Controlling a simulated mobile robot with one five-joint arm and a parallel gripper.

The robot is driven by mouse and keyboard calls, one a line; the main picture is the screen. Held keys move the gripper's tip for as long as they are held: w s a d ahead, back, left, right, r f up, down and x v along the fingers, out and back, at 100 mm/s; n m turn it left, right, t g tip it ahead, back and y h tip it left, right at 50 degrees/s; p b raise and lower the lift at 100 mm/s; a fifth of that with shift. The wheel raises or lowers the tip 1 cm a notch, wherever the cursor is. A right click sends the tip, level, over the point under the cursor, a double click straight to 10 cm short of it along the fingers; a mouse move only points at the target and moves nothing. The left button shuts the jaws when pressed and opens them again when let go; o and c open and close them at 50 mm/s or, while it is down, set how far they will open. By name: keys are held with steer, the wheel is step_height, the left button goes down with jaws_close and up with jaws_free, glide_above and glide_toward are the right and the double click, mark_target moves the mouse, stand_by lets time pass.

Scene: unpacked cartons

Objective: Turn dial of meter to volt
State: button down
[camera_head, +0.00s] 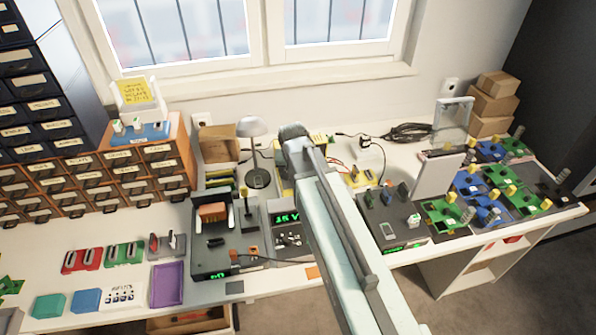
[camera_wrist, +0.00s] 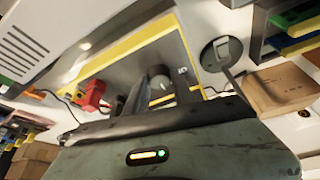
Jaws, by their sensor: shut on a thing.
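The meter is a grey panel with a yellow rim, seen in the wrist view (camera_wrist: 128,43) and mostly hidden behind my arm in the head view (camera_head: 288,186). Its round dark dial (camera_wrist: 158,71) sits between the tips of my gripper (camera_wrist: 160,84). The two dark fingers are shut on the dial, one on each side. The dial's pointer and the markings around it cannot be read. Red plugs (camera_wrist: 92,95) stand in the meter beside my fingers. My gripper's fingers are hidden in the head view.
A device with a lit display (camera_head: 287,218) sits in front. Green and blue boards (camera_head: 490,178) crowd the right side.

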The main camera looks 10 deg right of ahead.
steer(key=shift+w, duration=0.15)
steer(key=c, duration=1.1)
jaws_free()
steer(key=p+v, duration=0.7)
steer(key=shift+r, duration=0.35)
